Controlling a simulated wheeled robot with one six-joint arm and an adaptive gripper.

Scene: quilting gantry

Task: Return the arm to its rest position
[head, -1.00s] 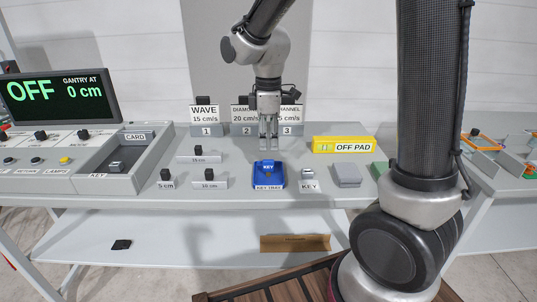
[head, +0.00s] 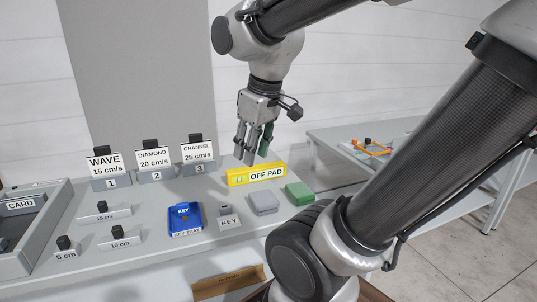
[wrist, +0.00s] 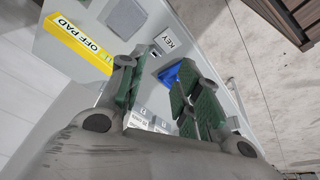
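My gripper (head: 253,158) hangs fingers-down above and behind the yellow OFF PAD (head: 257,175) in the head view. Its fingers stand apart in the wrist view (wrist: 158,82), with nothing between them, so it is open and empty. My arm reaches in from the upper right, bent at the elbow. The tray also shows beyond the fingers in the wrist view (wrist: 171,75).
Three label stands, WAVE (head: 105,165), DIAMOND (head: 154,160) and CHANNEL (head: 198,152), line the bench's back. A grey block (head: 263,203) and a green block (head: 299,194) lie right of the KEY holder (head: 229,218). A side table (head: 330,137) stands beyond to the right.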

